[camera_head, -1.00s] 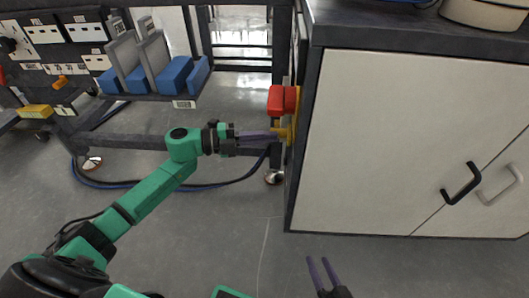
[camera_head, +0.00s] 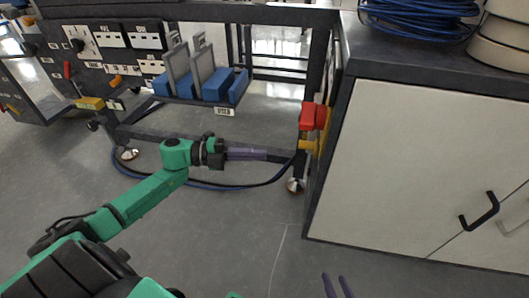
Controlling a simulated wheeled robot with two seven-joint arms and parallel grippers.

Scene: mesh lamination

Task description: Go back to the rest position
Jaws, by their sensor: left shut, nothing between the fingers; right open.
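My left arm is green and reaches in from the lower left. My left gripper (camera_head: 246,154) has purple fingers, is shut and empty, and points right toward the cart's lower frame and the cabinet's side. My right gripper (camera_head: 338,286) shows only as two purple fingertips at the bottom edge. They are apart with nothing between them, over the floor in front of the cabinet. The rest of my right arm is mostly out of view.
A white cabinet (camera_head: 420,160) with a dark top stands on the right. A red and yellow fixture (camera_head: 314,116) is on its left side. A dark cart at the back carries blue bins (camera_head: 217,85). Blue cable coils (camera_head: 420,18) lie on the cabinet top.

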